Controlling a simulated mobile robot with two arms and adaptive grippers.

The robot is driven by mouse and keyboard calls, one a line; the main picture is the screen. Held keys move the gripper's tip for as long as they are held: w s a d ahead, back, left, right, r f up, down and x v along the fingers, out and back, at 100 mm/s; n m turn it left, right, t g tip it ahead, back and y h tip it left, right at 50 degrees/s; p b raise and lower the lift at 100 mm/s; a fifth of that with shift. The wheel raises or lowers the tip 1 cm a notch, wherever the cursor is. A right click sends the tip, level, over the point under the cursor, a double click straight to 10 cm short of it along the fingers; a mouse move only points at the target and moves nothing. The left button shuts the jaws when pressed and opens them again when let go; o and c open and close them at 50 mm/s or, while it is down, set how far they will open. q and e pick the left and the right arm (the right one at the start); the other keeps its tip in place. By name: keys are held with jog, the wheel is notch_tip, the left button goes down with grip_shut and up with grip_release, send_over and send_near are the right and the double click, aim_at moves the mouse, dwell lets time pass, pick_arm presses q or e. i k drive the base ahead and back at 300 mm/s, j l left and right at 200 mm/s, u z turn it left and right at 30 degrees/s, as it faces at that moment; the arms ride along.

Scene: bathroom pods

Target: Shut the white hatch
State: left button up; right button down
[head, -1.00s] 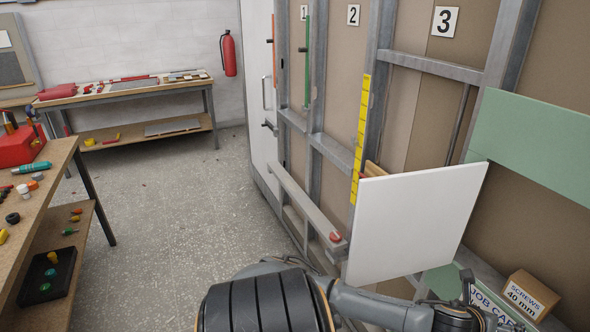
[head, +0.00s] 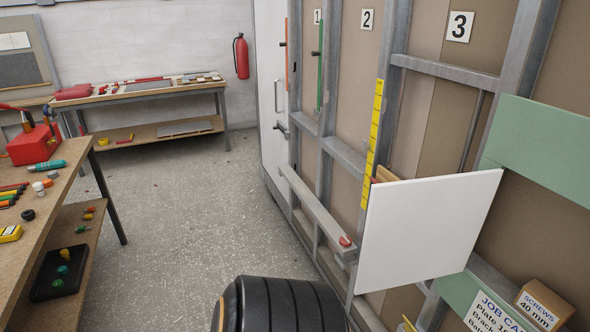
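The white hatch (head: 425,232) is a flat square panel at the right of the head view. It stands out at an angle from the metal-framed wall, next to the yellow marked strip (head: 373,140). What lies behind it is mostly hidden by the panel. A black rounded part of my own arm shows at the bottom middle, left of and below the hatch. Neither gripper shows in the head view.
A workbench with tools (head: 45,195) stands at the left, and another bench (head: 150,92) at the back. A rail with a red end (head: 315,208) juts beside the hatch. A screws box (head: 543,304) sits at lower right. The floor (head: 190,215) between is clear.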

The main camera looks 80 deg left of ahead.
aim_at(415, 230)
jog(key=j+z, duration=0.1)
jog(key=j, duration=0.5)
jog(key=j+z, duration=0.1)
jog(key=j, duration=0.55)
jog(key=j+z, duration=0.15)
jog(key=j, duration=0.45)
jog(key=k+j+z, duration=0.1)
jog(key=j, duration=0.5)
jog(key=k+j+z, duration=0.1)
jog(key=j, duration=0.5)
jog(key=k, duration=0.05)
